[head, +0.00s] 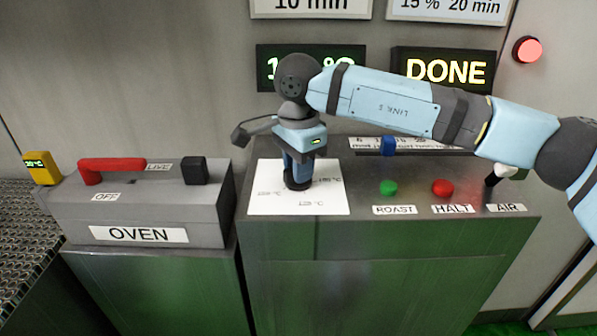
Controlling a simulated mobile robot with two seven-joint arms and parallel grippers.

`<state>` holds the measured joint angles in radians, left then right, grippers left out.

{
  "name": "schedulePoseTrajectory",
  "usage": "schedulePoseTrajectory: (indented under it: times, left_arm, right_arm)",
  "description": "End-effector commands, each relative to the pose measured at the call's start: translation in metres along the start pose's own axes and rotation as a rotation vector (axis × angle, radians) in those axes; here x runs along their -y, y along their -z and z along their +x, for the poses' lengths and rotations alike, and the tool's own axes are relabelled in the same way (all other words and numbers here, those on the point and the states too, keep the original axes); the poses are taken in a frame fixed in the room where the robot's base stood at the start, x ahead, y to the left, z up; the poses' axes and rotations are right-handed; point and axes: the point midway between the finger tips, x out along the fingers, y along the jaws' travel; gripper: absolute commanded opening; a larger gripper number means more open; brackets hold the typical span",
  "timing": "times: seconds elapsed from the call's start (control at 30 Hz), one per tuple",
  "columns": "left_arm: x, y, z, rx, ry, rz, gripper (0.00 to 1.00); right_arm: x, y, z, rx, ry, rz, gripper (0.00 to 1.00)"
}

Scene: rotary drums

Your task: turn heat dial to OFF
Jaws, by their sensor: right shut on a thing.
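The heat dial (297,184) is a small dark knob on a white plate (268,203) on top of the middle metal console. The plate carries several small printed marks, too small to read surely. My right gripper (298,174) comes down on the dial from above, its blue fingers shut on it. The gripper hides most of the dial, so I cannot tell where it points. No OFF mark can be read on the plate. My left gripper is not in view.
Green ROAST (388,188) and red HALT (442,187) buttons, a blue slider knob (388,146) and the AIR lever (493,179) stand right of the plate. The oven box (138,212) with a red handle is left. Behind, a display reads DONE (445,71); a red lamp (527,50) shows.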

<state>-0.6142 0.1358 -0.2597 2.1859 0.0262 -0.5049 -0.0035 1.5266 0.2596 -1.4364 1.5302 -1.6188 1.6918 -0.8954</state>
Motion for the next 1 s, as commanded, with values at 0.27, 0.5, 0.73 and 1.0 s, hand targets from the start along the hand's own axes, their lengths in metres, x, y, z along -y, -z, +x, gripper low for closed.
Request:
schedulePoseTrajectory:
  times: [0.27, 0.5, 0.73, 1.0]
  left_arm:
    - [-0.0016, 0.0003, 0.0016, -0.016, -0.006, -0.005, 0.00]
    - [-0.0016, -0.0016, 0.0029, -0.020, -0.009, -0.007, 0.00]
    - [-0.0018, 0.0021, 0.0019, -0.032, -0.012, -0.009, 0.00]
    - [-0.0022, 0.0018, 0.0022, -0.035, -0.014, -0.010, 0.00]
  right_arm:
    - [0.0004, -0.0001, 0.0003, 0.000, 0.002, -0.263, 0.00]
    - [0.0003, -0.0001, 0.0001, 0.000, 0.001, -0.490, 0.00]
    - [0.0002, -0.0001, -0.0002, 0.000, 0.001, -0.695, 0.00]
    - [0.0002, 0.0000, -0.0006, 0.000, 0.001, -0.877, 0.00]
